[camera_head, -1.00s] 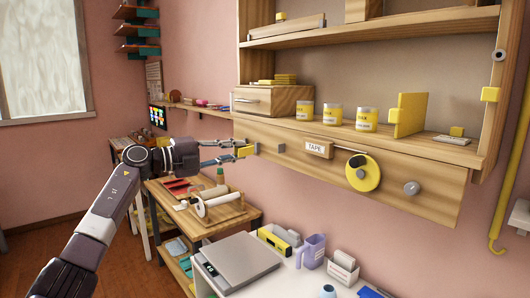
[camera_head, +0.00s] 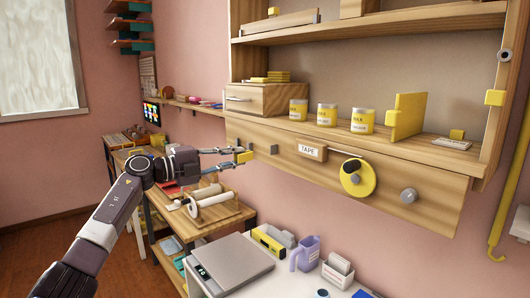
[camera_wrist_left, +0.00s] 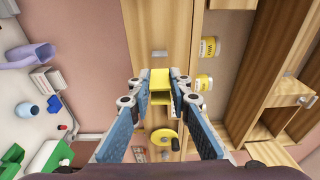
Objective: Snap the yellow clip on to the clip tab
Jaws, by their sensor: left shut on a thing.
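The yellow clip (camera_head: 244,157) is between the fingertips of my left gripper (camera_head: 241,156), in front of the left end of the wooden board under the shelf. In the left wrist view the yellow clip (camera_wrist_left: 160,79) fills the gap between the two fingertips of my left gripper (camera_wrist_left: 158,92). A small grey tab (camera_head: 274,149), seemingly the clip tab, sticks out of the board just right of the clip. In the wrist view a grey tab (camera_wrist_left: 160,53) shows beyond the clip, with a visible gap. My right gripper is not in view.
A TAPE label block (camera_head: 312,152), a yellow disc (camera_head: 365,180) and a grey knob (camera_head: 408,196) stick out along the board (camera_head: 440,205). Yellow-labelled cans (camera_head: 327,115) stand on the shelf above. A scale (camera_head: 232,262) and a purple jug (camera_head: 305,254) stand below.

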